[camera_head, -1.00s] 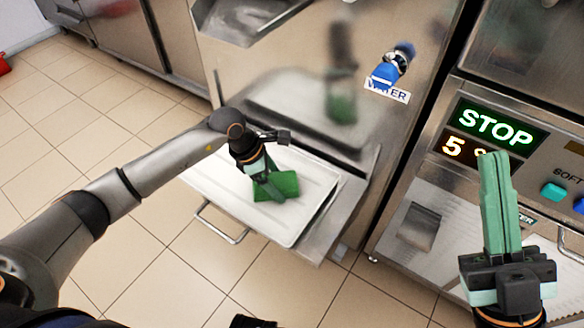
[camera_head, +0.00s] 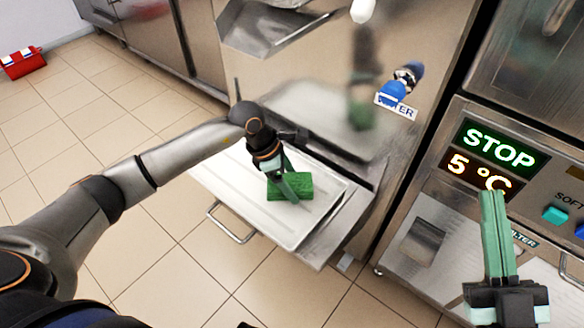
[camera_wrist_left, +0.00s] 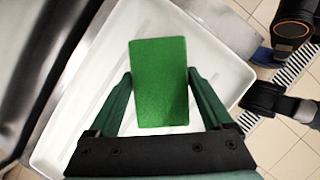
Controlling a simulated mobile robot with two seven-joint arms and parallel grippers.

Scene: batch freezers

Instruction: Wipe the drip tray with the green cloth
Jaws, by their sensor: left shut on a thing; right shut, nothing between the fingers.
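The green cloth (camera_head: 304,184), a flat block-like pad, is on or just over the white drip tray (camera_head: 243,189). The tray sits on a pulled-out shelf at the front of the steel machine. My left gripper (camera_head: 284,190) reaches down over the tray and is shut on the cloth. In the left wrist view the cloth (camera_wrist_left: 160,80) is between the two fingers, with the white tray (camera_wrist_left: 215,60) around it. Whether the cloth presses on the tray is hard to tell. My right gripper (camera_head: 494,195) is shut and empty, pointing up before the right machine.
A blue water tap (camera_head: 392,94) is on the machine front above the tray. The right machine has a STOP display (camera_head: 497,143) and a blue-green button (camera_head: 555,214). A metal handle (camera_head: 230,224) juts out below the tray. A red box (camera_head: 22,62) lies on the tiled floor, far left.

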